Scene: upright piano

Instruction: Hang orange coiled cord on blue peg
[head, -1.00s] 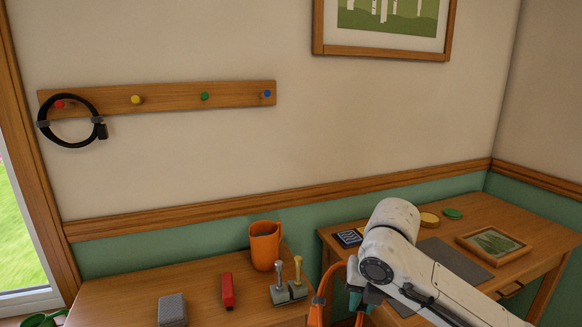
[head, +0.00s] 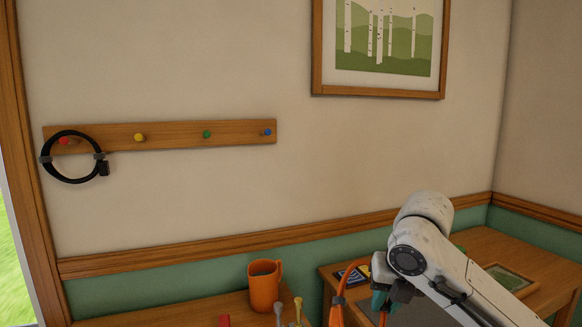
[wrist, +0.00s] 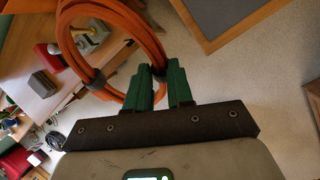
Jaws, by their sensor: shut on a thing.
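The orange coiled cord (wrist: 128,20) hangs from my gripper (wrist: 168,72) in the wrist view. The green fingers are shut on one side of its loop, and the top of the loop runs out of that view. In the head view, part of the cord (head: 340,290) shows beside my arm at the bottom, and the gripper is largely hidden there. The blue peg (head: 267,132) is at the right end of the wooden wall rail (head: 172,139), bare, up and to the left of my gripper. The two are well apart.
A black coiled cord (head: 72,181) hangs on the red peg (head: 64,141). The yellow peg (head: 140,137) and green peg (head: 207,134) are bare. A framed picture (head: 378,92) hangs at upper right. The wall around the rail is clear.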

